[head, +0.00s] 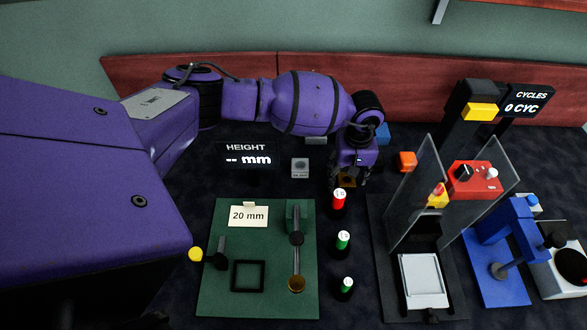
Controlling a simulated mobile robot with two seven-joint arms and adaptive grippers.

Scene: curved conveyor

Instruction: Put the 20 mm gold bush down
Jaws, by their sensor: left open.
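My left gripper (349,182) is open and points down at the dark table, behind the red-topped cylinder. A small gold piece (347,180) shows low down at its fingertips. It looks like the gold bush, but the fingers partly hide it, and I cannot tell whether they touch it. A card reading 20 mm (248,215) stands on the green mat (218,290). A round gold disc (296,284) is at the near end of a dark arm on that mat. My right gripper is not in view.
A red-topped cylinder (339,200) and two green-topped ones (343,240) stand in a row right of the mat. A press with clear guards (410,190) and a blue fixture (500,240) are at the right. A height display (246,154) and a grey block (300,167) are left of my gripper.

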